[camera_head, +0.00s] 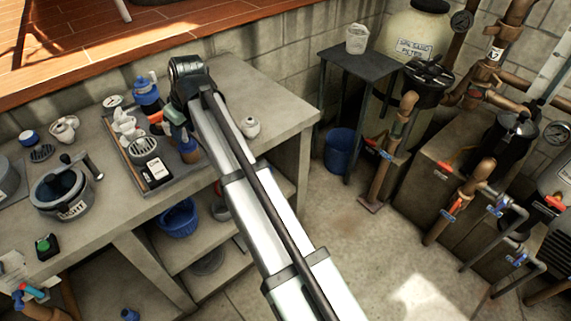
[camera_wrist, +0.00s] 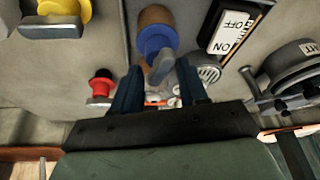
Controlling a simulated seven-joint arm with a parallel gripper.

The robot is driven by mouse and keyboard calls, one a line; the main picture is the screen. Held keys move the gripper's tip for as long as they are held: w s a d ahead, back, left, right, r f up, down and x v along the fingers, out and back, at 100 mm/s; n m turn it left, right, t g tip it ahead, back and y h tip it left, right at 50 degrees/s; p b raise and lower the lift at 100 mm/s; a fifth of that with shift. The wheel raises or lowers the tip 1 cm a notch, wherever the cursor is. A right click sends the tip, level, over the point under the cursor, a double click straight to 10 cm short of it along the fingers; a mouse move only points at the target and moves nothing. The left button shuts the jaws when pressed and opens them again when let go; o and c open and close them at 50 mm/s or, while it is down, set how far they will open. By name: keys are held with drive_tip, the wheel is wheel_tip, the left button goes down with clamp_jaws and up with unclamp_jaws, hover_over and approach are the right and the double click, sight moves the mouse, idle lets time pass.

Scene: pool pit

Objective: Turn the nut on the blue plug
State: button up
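In the wrist view, a brown cylinder with a blue collar and a grey-blue lever-like part (camera_wrist: 157,45) stands at the upper middle; I take it for the blue plug and its nut. In the head view, a brown and blue piece (camera_head: 188,150) beside my arm appears to be the same one, partly hidden. My gripper (camera_wrist: 158,85) has its two dark blue fingers apart. The grey-blue part reaches toward the gap between them. I cannot tell whether they touch it. In the head view, my gripper (camera_head: 177,125) is over the bench, its fingertips unclear.
A red knob (camera_wrist: 101,85) and a yellow knob (camera_wrist: 66,10) are at the left in the wrist view. An ON/OFF switch (camera_wrist: 232,28) and a round grate (camera_wrist: 207,72) lie right of the plug. A labelled pot (camera_head: 60,190) and a blue bottle (camera_head: 146,90) stand on the bench (camera_head: 270,100).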

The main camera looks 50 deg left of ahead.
drive_tip(key=n, duration=0.2)
drive_tip(key=n+g, duration=0.1)
drive_tip(key=n, duration=0.1)
drive_tip(key=shift+w+a+h, duration=0.15)
drive_tip(key=shift+w+h, duration=0.05)
drive_tip(key=shift+h, duration=0.2)
drive_tip(key=n+g+h, duration=0.1)
drive_tip(key=n, duration=0.3)
drive_tip(key=shift+w+a, duration=0.1)
drive_tip(key=shift+a, duration=0.05)
drive_tip(key=n+h, duration=0.1)
drive_tip(key=n, duration=0.4)
drive_tip(key=n+g+h, duration=0.1)
drive_tip(key=n, duration=0.1)
drive_tip(key=shift+a+h, duration=0.3)
drive_tip(key=v, duration=1.4)
drive_tip(key=w+d+f+m, duration=0.5)
drive_tip(key=d+f, duration=0.4)
drive_tip(key=f, duration=0.3)
drive_tip(key=w+d+f+m+g+y, duration=0.1)
drive_tip(key=w+d+f+m, duration=0.3)
drive_tip(key=w+d+f, duration=0.4)
wheel_tip(320, 180, down, 5)
drive_tip(key=d, duration=0.2)
drive_tip(key=shift+w+d+f+m, duration=0.25)
drive_tip(key=shift+d+m, duration=0.05)
drive_tip(key=shift+m, duration=0.1)
drive_tip(key=shift+s, duration=0.1)
